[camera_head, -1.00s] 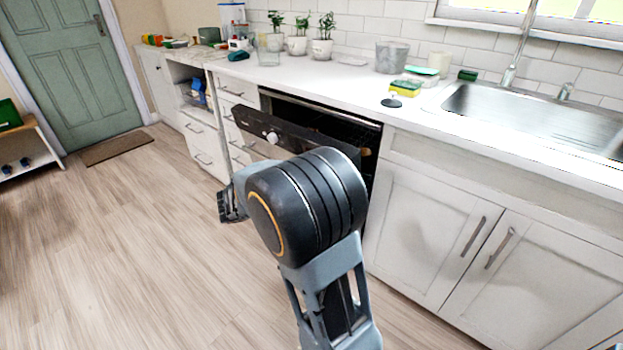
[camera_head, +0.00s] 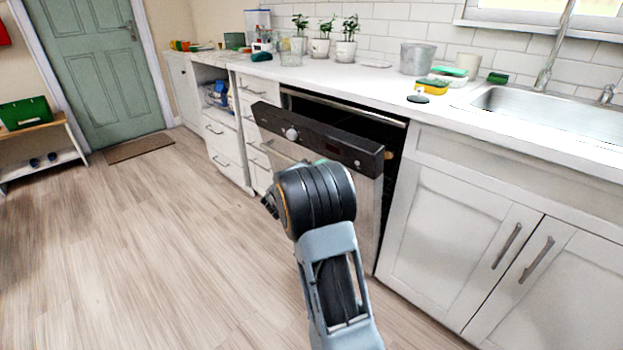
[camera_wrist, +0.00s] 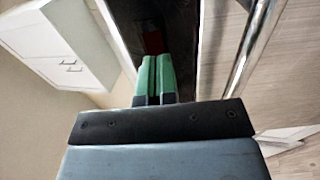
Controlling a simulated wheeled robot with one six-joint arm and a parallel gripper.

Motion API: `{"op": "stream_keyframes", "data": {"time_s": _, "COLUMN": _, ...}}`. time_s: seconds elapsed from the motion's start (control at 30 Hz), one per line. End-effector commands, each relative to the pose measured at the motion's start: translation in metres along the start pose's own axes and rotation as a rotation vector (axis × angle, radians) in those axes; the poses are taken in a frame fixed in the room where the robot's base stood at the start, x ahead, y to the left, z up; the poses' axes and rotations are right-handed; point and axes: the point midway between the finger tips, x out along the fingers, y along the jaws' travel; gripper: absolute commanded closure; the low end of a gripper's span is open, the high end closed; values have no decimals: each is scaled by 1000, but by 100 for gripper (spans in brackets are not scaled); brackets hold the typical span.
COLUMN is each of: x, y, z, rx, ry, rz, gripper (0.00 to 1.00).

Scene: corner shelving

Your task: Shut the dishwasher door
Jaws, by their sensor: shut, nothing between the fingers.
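The dishwasher door (camera_head: 360,190) stands partly open, tilted out from under the counter. Its black control panel (camera_head: 335,143), with a round knob, is on the top edge, and a dark gap shows behind it. My arm covers the door's lower left part in the head view. My gripper (camera_wrist: 155,78) is shut and empty, its green fingertips pressed together. In the wrist view the fingers point at a dark strip that looks like the panel. I cannot tell whether they touch it. In the head view my gripper is mostly hidden behind my arm.
White cabinets (camera_head: 455,230) stand right of the dishwasher and drawers (camera_head: 252,130) stand left. The counter (camera_head: 385,85) above holds plants, a bucket and sponges, with a sink (camera_head: 550,115) at right. The wooden floor (camera_head: 180,260) at left is clear.

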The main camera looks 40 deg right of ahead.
Motion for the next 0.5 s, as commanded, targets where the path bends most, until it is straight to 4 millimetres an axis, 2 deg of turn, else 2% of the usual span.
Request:
{"op": "stream_keyframes", "data": {"time_s": 0.2, "x": 31, "y": -1, "z": 1, "rx": 0, "ry": -2, "rz": 1, "gripper": 100}}
{"op": "stream_keyframes", "data": {"time_s": 0.5, "x": 48, "y": 0, "z": 0, "rx": -1, "ry": 0, "rz": -1, "gripper": 100}}
